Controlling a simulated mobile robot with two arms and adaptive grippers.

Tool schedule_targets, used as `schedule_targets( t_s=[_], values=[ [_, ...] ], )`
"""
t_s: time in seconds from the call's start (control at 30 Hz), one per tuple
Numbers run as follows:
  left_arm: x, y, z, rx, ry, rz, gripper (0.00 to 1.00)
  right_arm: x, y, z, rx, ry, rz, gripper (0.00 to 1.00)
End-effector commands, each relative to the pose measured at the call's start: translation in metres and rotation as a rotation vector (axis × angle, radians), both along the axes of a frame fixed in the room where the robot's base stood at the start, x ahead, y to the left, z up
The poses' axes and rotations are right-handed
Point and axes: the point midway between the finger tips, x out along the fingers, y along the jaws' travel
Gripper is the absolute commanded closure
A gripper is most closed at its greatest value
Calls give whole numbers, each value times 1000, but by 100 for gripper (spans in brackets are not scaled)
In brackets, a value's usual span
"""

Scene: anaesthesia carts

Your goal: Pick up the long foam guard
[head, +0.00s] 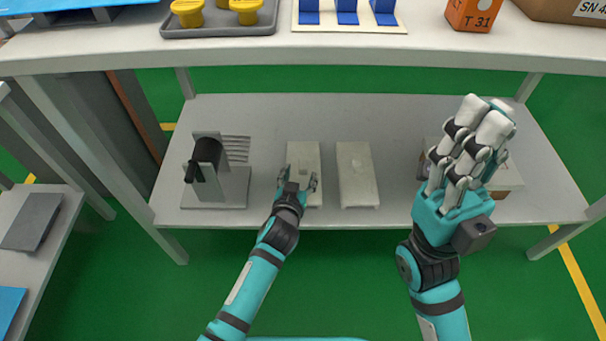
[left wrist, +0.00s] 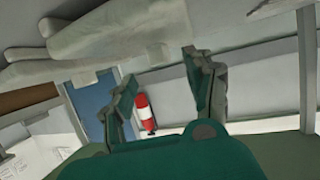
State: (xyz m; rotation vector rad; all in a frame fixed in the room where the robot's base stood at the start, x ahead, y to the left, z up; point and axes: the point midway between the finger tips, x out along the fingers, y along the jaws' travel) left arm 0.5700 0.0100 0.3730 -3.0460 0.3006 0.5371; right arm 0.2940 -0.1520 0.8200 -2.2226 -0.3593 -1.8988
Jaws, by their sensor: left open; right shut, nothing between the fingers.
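Two pale grey oblong blocks lie side by side on the lower shelf, a left one (head: 304,156) and a right one (head: 357,172). They look alike in length, so I cannot tell which is the long foam guard. My left gripper (head: 299,178) is open at the near end of the left block and hides part of it. In the left wrist view, pale long shapes (left wrist: 105,35) lie beyond the open, empty fingers (left wrist: 165,95); I cannot tell which blocks they are. My right gripper (head: 482,125) is shut and empty above the right side of the shelf.
A black device on a grey stand (head: 217,190) is left of the blocks. A pale box (head: 507,180) sits partly behind my right gripper. The upper shelf edge (head: 300,57) runs across above. Bare lower shelf (head: 400,115) lies behind the blocks.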

Motion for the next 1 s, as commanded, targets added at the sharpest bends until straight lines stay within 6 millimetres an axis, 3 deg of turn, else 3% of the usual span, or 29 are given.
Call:
schedule_targets(
  t_s=[0.23,0.57,0.9,1.0],
  values=[
    [35,-6,-13,2,-1,-1,46,4,2,6,-5,-71,-4,100],
    [40,-7,-12,0,0,0,48,4,3,11,-7,-80,-5,100],
    [40,-7,-12,0,0,0,92,4,3,11,-7,-80,-5,100],
    [40,-7,-12,1,0,0,100,4,3,11,-7,-80,-5,100]
  ],
)
